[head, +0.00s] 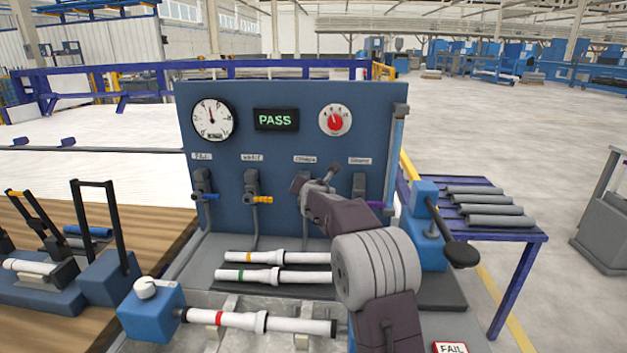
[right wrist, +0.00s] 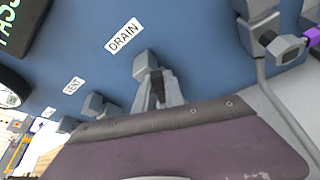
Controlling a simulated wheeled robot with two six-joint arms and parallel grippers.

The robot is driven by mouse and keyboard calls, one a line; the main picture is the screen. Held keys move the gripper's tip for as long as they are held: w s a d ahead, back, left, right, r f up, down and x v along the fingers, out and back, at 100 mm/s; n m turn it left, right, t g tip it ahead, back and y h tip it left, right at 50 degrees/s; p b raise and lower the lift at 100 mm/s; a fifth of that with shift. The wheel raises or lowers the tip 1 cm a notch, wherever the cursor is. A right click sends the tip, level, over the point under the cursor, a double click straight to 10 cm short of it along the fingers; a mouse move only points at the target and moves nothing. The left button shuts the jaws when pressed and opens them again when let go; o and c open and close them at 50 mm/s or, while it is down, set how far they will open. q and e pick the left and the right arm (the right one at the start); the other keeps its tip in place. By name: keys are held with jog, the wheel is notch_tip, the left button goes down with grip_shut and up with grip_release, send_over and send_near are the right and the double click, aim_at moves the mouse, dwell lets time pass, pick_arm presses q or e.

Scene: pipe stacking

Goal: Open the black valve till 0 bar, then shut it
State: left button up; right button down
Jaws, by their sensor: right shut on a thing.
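The drain valve is the third valve from the left on the blue panel (head: 290,100). In the right wrist view its grey body (right wrist: 146,64) sits just below the DRAIN label (right wrist: 122,37). My right gripper (head: 328,178) is at this valve, with its fingers (right wrist: 158,92) shut around the dark handle, which is mostly hidden. The round pressure gauge (head: 213,119) has its needle pointing about straight up; its numbers are too small to read. My left gripper is not in view.
A display (head: 276,119) reads PASS beside a red knob (head: 335,121). Blue (head: 206,196), yellow (head: 262,199) and purple (head: 376,205) valve handles flank the drain valve. White pipes (head: 270,276) lie below the panel. A black lever (head: 461,254) stands right. Grey pipes (head: 490,210) rest on a side table.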

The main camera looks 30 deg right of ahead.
jog(key=n+p, duration=0.1)
jog(key=a+n+g+h+p, duration=0.1)
jog(key=p, duration=0.1)
jog(key=shift+w+a+r, duration=0.1)
jog(key=shift+w+r, duration=0.25)
jog(key=shift+r, duration=0.05)
jog(key=shift+w+a+f+n+g+h+p, duration=0.15)
jog(key=shift+w+a+n+g+h+p, duration=0.2)
jog(key=shift+n+p, duration=0.45)
jog(key=shift+s, duration=0.1)
jog(key=shift+f, duration=0.1)
jog(key=c, duration=1.4)
grip_release()
jog(key=shift+c, duration=0.2)
jog(key=v, duration=0.9)
jog(key=shift+b, duration=0.35)
